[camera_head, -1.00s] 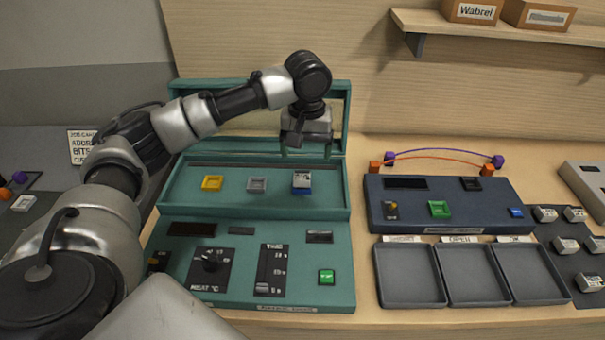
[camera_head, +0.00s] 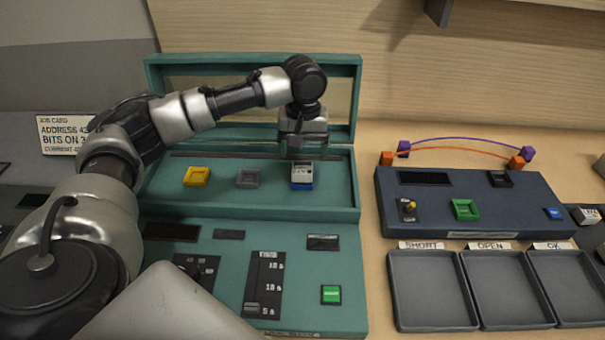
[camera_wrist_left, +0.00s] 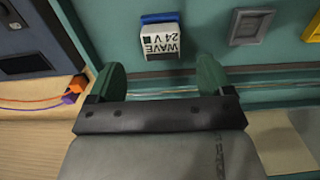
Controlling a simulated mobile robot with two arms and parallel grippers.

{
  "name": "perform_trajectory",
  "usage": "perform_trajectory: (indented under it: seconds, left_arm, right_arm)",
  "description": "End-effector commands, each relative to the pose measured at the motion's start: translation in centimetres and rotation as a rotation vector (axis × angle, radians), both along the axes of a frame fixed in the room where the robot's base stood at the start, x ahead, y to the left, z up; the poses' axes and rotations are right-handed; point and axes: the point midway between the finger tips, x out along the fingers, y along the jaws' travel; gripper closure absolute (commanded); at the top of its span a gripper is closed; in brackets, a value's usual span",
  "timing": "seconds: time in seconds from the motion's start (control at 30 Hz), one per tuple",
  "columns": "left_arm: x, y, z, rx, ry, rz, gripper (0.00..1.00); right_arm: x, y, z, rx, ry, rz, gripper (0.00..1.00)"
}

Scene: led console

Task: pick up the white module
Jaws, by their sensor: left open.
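The white module (camera_head: 301,170), labelled "WAVE 24 V" in the left wrist view (camera_wrist_left: 160,42), sits in a blue socket (camera_wrist_left: 162,18) on the sloped upper panel of the teal console (camera_head: 230,197). My left gripper (camera_head: 303,148) is just above and behind the module in the head view. In the left wrist view my left gripper (camera_wrist_left: 160,74) is open, with one green finger toward each side of the module. The fingers do not touch it, and nothing is between them. My right gripper is not in view.
A yellow socket (camera_head: 196,176) and a grey socket (camera_head: 248,178) are left of the module. The console's raised teal frame (camera_head: 255,58) stands behind. A blue console (camera_head: 450,220) with arching wires and several grey trays (camera_head: 430,290) are at the right.

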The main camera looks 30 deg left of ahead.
Motion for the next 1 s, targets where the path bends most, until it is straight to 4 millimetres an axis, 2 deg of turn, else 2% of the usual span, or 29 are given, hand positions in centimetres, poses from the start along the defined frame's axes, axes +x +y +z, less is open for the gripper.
perform_trajectory:
  seconds: [0.27, 0.5, 0.8, 0.83, 1.0]
  left_arm:
    - [0.0, 0.1, -2.4, 0.002, 0.002, 0.0, 0.19]
    - [0.0, 0.3, -5.9, 0.001, 0.002, 0.0, 0.19]
    - [0.0, 0.3, -6.7, 0.001, -0.002, 0.0, 0.19]
    - [0.0, 0.3, -6.7, 0.001, -0.002, 0.0, 0.21]
    - [0.0, 0.2, -6.7, 0.001, -0.001, -0.001, 0.47]
  right_arm:
    - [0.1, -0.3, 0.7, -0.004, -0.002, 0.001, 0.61]
    - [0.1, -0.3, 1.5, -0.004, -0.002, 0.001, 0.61]
    - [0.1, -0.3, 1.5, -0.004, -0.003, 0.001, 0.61]
    - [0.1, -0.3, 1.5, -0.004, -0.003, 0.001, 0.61]
    - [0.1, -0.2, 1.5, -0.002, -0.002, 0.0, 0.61]
